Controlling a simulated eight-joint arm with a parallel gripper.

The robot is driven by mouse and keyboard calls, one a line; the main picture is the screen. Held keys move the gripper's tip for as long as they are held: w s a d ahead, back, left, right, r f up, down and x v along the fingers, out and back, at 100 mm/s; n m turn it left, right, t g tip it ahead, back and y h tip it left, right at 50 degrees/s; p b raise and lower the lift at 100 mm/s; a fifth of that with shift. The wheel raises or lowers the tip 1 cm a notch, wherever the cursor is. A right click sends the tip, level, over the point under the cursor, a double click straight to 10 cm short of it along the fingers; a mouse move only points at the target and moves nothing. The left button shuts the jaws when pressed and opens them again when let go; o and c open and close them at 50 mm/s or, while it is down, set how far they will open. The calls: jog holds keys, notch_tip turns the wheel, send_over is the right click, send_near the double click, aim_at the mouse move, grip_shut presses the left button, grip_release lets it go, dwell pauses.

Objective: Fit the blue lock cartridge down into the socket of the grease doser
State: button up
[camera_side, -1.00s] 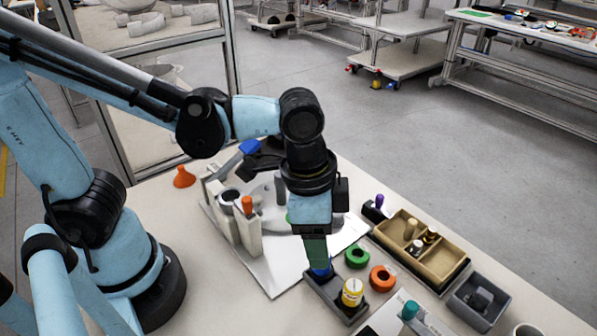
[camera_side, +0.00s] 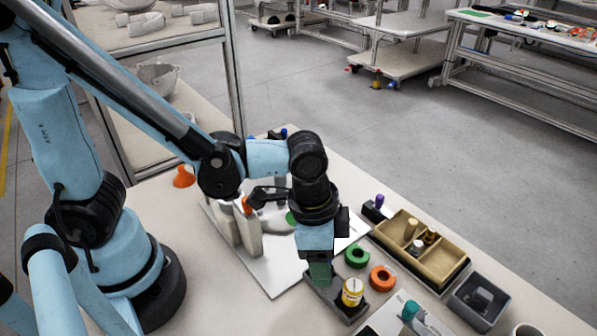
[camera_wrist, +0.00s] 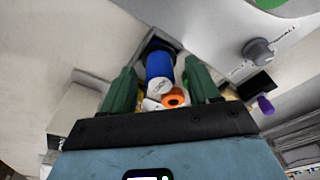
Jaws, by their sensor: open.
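The blue lock cartridge (camera_wrist: 159,66) stands upright in the dark tray between my fingers in the wrist view. In the side view my fingers hide it. My gripper (camera_wrist: 160,80) is open, with one green finger on each side of the cartridge and a gap showing on both sides. In the side view my gripper (camera_side: 319,277) is low over the left end of the dark tray (camera_side: 344,311). The light fixture with uprights (camera_side: 251,240), which looks like the grease doser, stands behind and left of my gripper. Its socket cannot be made out clearly.
A yellow-labelled cartridge (camera_side: 352,292) stands in the same tray, close to my fingers. A green ring (camera_side: 357,255) and an orange ring (camera_side: 382,278) lie to the right. A tan divided box (camera_side: 442,257) and a grey bin (camera_side: 480,302) stand farther right.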

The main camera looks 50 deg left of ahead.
jog(key=shift+c, duration=0.2)
grip_shut()
jog(key=shift+r, duration=0.15)
